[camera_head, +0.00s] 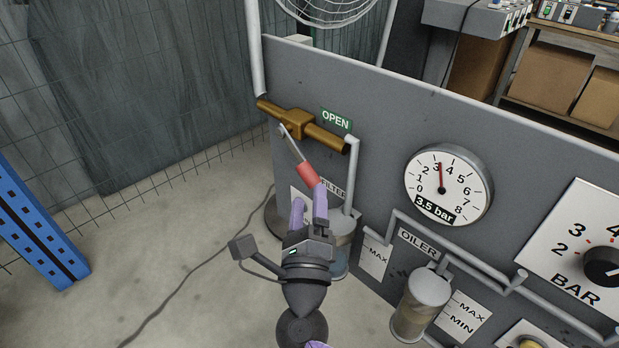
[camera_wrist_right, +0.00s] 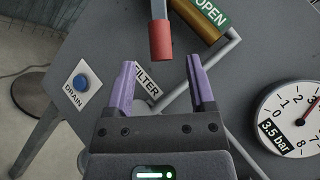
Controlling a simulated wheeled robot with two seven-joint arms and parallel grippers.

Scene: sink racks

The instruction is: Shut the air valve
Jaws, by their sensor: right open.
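The air valve is a brass body (camera_head: 299,122) on a brass pipe at the top left of the grey panel. Its lever is a metal bar with a red grip (camera_head: 308,174), slanting down and to the right from the body. A green OPEN label (camera_head: 336,120) is beside the valve. My right gripper (camera_head: 309,205) has purple fingers and is open, just below the red grip. In the right wrist view, the red grip (camera_wrist_right: 161,40) is above and between the open fingertips (camera_wrist_right: 161,66), with nothing visible held. My left gripper is not in view.
A pressure gauge (camera_head: 448,185) marked 3.5 bar is right of the valve. The oiler bowl (camera_head: 421,304) and grey pipes stand out from the panel below. A blue DRAIN button (camera_wrist_right: 81,82) shows in the wrist view. Open floor lies to the left.

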